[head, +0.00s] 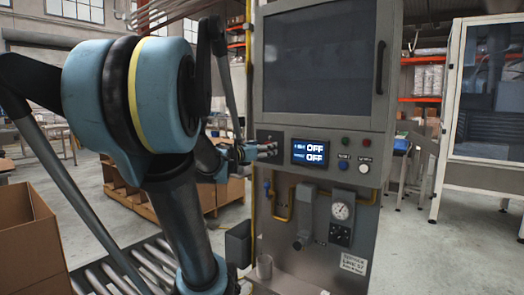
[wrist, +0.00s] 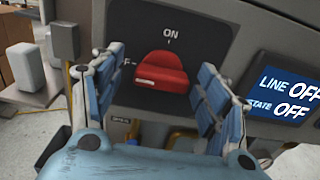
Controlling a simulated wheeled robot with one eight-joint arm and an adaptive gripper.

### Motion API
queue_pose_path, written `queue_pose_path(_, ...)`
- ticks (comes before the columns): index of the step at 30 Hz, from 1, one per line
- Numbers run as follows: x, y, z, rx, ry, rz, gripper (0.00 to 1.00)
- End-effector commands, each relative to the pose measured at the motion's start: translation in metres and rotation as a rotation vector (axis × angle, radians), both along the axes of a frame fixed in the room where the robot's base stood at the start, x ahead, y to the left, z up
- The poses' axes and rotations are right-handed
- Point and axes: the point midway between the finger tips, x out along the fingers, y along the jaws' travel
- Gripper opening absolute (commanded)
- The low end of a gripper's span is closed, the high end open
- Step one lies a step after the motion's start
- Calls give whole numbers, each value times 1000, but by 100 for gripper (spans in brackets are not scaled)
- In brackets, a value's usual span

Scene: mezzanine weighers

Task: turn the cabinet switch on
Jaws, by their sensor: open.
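The cabinet switch (wrist: 162,72) is a red knob on the grey cabinet (head: 325,120), seen in the wrist view. "ON" is printed above it; a partly hidden label ending in "F" is at its left. The red grip lies roughly sideways, toward that left label. My gripper (wrist: 160,62) is open, with one blue-padded finger on each side of the knob. I cannot tell whether either finger touches it. In the head view my gripper (head: 262,151) is at the cabinet's left panel, and the switch is mostly hidden there.
A display (head: 310,153) right of the switch reads "OFF" on both lines. Round buttons (head: 364,168) sit farther right. Pipes and a gauge (head: 341,212) are below the panel. A roller conveyor (head: 130,270) and cardboard box (head: 30,235) stand at the left.

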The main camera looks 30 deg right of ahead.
Motion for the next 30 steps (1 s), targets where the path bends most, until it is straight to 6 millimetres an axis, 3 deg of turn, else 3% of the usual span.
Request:
queue_pose_path(4, 0, 0, 0, 0, 0, 0, 68)
queue_pose_path(10, 0, 0, 0, 0, 0, 0, 25)
queue_pose_path(22, 1, 0, 0, 15, -35, 3, 24)
queue_pose_path(30, 1, 0, 0, 77, -184, 5, 24)
